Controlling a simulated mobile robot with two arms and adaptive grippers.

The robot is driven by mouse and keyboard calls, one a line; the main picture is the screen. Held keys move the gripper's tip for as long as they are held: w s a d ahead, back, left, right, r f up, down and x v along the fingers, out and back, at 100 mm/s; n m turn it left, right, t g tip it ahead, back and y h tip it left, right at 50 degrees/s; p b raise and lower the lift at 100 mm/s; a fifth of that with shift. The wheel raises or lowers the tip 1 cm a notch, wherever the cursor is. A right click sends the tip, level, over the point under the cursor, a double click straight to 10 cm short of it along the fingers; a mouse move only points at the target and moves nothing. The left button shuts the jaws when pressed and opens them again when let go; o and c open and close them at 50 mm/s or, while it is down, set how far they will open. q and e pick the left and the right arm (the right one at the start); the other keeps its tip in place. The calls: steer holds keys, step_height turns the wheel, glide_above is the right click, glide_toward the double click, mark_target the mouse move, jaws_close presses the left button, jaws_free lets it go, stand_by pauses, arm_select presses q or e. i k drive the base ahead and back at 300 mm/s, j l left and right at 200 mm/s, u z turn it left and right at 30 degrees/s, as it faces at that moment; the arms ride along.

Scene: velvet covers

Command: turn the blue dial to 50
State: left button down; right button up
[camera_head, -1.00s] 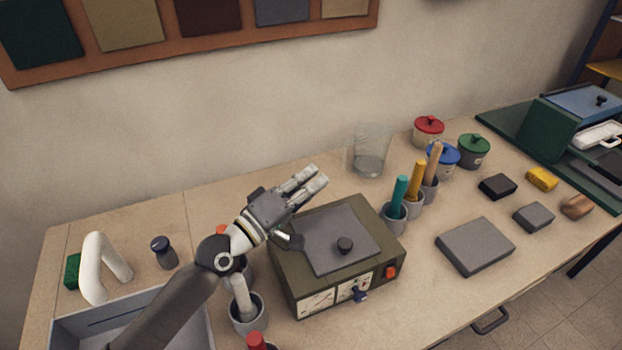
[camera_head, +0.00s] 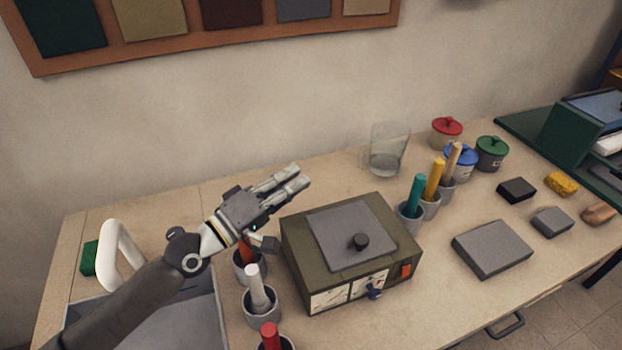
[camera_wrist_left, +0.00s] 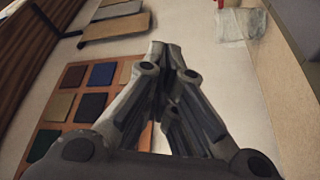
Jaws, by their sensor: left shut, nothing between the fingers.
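The blue dial (camera_head: 374,292) sits low on the front face of an olive box-shaped device (camera_head: 300,258), beside white gauge panels (camera_head: 340,294). The dial is small here, so I cannot read its setting. The device has a grey lid with a black knob (camera_head: 360,242) and an orange-red switch (camera_head: 406,271). My left gripper (camera_head: 298,180) is above and behind the device's left back corner, apart from the dial. Its fingers are shut and empty; they also show in the left wrist view (camera_wrist_left: 158,50), pointing toward the wall. My right gripper is not in view.
Cups with red and white handles (camera_head: 258,300) stand left of the device. Cups with teal, yellow and wooden handles (camera_head: 430,195) stand right of it. A clear glass (camera_head: 388,150) and lidded pots (camera_head: 447,132) are behind. A grey block (camera_head: 492,249) lies right. The tabletop before the device looks clear.

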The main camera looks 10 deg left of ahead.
mark_target(373, 294)
steer(key=k+l, duration=0.25)
steer(key=k, duration=0.25)
steer(key=k+l, duration=0.2)
steer(key=k, duration=0.25)
steer(key=k+l, duration=0.25)
steer(key=k, duration=0.25)
